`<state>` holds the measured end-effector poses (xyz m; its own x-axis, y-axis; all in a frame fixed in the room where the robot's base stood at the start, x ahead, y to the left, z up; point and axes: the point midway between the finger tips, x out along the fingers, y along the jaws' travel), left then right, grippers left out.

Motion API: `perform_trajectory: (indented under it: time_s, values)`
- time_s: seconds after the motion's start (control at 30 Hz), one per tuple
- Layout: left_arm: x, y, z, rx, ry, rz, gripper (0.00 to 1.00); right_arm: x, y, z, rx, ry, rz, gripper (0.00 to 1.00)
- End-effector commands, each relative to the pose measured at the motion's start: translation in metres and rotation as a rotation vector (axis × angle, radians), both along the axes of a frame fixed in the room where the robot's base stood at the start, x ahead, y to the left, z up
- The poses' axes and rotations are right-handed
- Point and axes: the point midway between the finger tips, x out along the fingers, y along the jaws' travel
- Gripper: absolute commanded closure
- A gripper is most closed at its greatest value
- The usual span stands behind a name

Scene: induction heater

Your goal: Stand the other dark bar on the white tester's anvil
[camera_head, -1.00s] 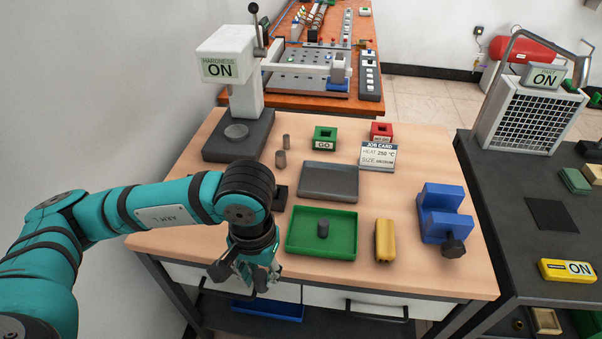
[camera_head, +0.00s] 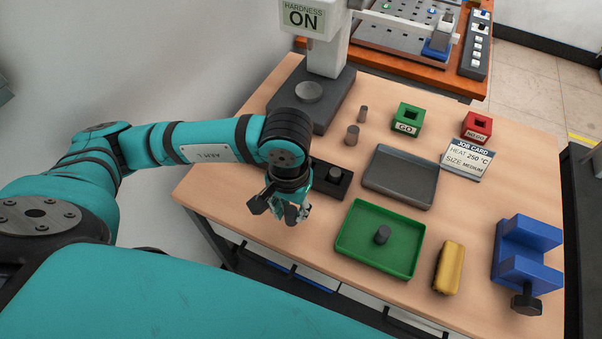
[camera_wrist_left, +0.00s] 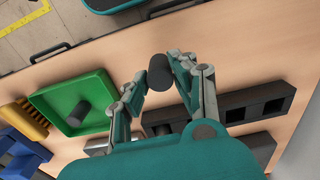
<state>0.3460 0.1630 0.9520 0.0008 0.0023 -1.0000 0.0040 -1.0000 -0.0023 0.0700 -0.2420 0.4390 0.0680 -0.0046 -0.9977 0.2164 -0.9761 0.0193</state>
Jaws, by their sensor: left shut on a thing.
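The white tester (camera_head: 327,40) stands at the back left of the table, its round grey anvil (camera_head: 309,92) bare. My left gripper (camera_head: 285,212) points down near the table's front left edge, left of the green tray (camera_head: 348,258). In the left wrist view, its fingers (camera_wrist_left: 157,74) are shut on a dark bar (camera_wrist_left: 160,71); this bar is hard to make out in the head view. Another dark bar (camera_head: 382,235) stands in the green tray and also shows in the wrist view (camera_wrist_left: 78,115). My right gripper is out of view.
A black block (camera_head: 318,180) with a dark round piece on it is just behind the gripper. A grey tray (camera_head: 400,178), yellow object (camera_head: 448,268) and blue vise (camera_head: 525,255) lie to the right.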

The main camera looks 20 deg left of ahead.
Motion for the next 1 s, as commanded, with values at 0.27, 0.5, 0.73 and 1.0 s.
perform_trajectory:
  time_s: [0.27, 0.5, 0.73, 1.0]
  values:
    - [0.067, 0.025, -0.002, -0.001, 0.001, 0.003, 1.0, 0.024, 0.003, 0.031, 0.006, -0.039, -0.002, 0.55]
    - [0.089, 0.033, -0.009, -0.002, 0.0, -0.002, 1.0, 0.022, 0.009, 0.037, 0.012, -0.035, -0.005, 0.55]
    - [0.088, 0.033, -0.037, -0.002, 0.004, 0.0, 1.0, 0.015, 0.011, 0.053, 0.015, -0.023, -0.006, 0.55]
    - [0.089, 0.033, -0.044, -0.002, -0.002, -0.003, 1.0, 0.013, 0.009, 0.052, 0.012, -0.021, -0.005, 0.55]
